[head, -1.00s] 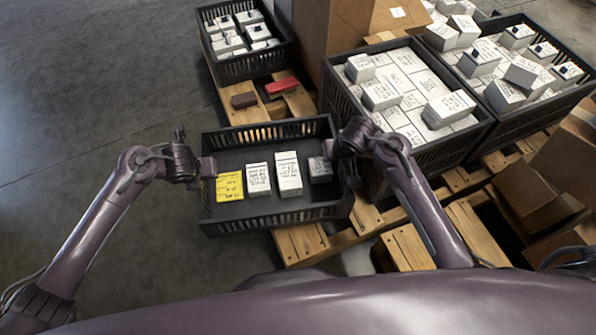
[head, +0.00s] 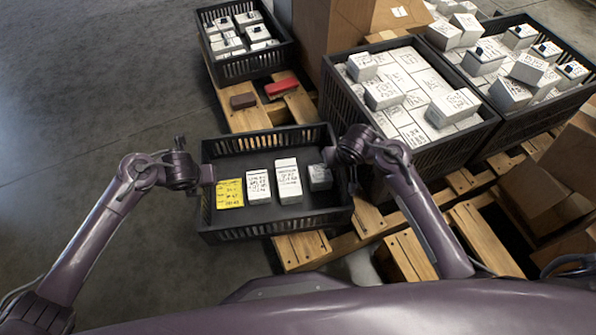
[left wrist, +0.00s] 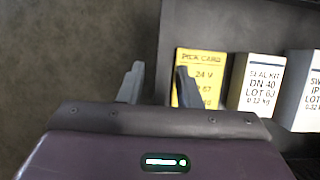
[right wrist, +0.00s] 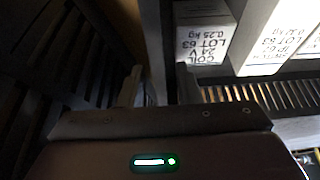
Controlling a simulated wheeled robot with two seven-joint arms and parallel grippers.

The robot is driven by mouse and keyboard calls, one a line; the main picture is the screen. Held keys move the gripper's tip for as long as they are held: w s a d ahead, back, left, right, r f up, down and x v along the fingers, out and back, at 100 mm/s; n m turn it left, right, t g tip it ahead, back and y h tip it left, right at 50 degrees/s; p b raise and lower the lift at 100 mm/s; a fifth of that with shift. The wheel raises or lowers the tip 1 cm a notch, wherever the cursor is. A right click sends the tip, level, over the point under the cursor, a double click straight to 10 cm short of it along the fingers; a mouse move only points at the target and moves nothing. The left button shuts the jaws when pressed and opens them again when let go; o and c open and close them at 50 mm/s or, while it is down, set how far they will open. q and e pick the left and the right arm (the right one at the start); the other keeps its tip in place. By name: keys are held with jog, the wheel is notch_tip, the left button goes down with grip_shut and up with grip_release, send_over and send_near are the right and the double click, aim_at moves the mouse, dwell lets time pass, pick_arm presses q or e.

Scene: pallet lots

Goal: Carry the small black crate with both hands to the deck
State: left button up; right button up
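The small black crate (head: 280,226) is in the middle of the head view, above or on the near side of the wooden pallet (head: 300,250); I cannot tell whether it touches the boards. It holds a yellow pick card (head: 230,194) and several white boxes (head: 288,180).
Large black crates full of white boxes stand at the right (head: 410,150) and far right (head: 520,120). Another small crate (head: 255,65) stands at the back. A red block (head: 282,87) and a brown block (head: 243,101) lie on the boards. Bare floor (head: 90,100) is at left.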

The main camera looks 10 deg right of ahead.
pick_arm(q)
jog(key=v, duration=0.6)
jog(key=shift+s+d+r, duration=0.1)
jog(key=shift+r, duration=0.2)
jog(key=shift+s+r, duration=0.2)
jog(key=shift+r, duration=0.1)
pick_arm(e)
jog(key=shift+r, duration=0.1)
jog(key=v, duration=1.1)
jog(key=shift+s+r, duration=0.3)
